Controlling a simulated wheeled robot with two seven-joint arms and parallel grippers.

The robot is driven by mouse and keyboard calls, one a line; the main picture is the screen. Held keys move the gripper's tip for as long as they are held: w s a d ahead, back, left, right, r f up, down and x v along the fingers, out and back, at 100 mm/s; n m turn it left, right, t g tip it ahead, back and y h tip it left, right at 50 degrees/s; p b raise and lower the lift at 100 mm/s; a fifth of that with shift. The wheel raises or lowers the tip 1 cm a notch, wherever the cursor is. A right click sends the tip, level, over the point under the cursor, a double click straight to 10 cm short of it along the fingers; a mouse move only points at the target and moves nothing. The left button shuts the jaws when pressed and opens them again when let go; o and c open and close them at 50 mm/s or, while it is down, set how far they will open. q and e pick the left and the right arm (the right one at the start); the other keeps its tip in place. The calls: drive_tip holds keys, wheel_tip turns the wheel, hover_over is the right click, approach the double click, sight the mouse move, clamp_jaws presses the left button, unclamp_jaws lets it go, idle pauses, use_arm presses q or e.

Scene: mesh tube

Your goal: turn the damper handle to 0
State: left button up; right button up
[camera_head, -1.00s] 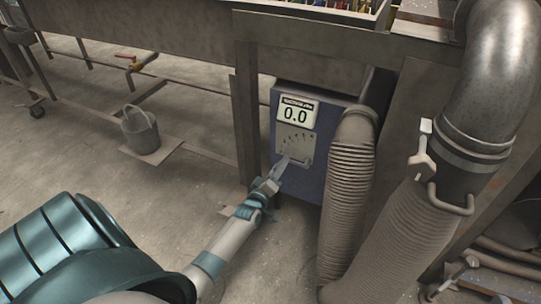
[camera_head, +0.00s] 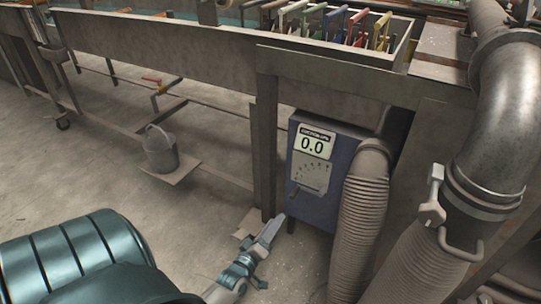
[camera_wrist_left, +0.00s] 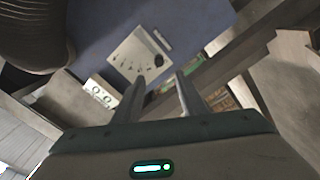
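A blue box (camera_head: 322,208) under the bench carries a display (camera_head: 314,145) reading 0.0 and a pale dial plate (camera_head: 311,174) with scale marks. The small damper handle (camera_head: 294,187) appears at the plate's lower left; its exact pointing is too small to read. In the left wrist view the plate (camera_wrist_left: 135,56) lies ahead, with a dark knob (camera_wrist_left: 161,62) at one edge. My left gripper (camera_head: 275,224) is below and left of the plate, apart from it. In the wrist view its two fingers (camera_wrist_left: 160,92) stand apart with nothing between them. My right gripper is out of view.
A ribbed hose (camera_head: 361,215) stands right beside the box, and a large metal duct (camera_head: 505,125) with a clamp is farther right. A bench leg (camera_head: 266,150) is just left of the box.

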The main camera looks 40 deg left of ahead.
use_arm(q)
drive_tip(key=shift+v, duration=0.85)
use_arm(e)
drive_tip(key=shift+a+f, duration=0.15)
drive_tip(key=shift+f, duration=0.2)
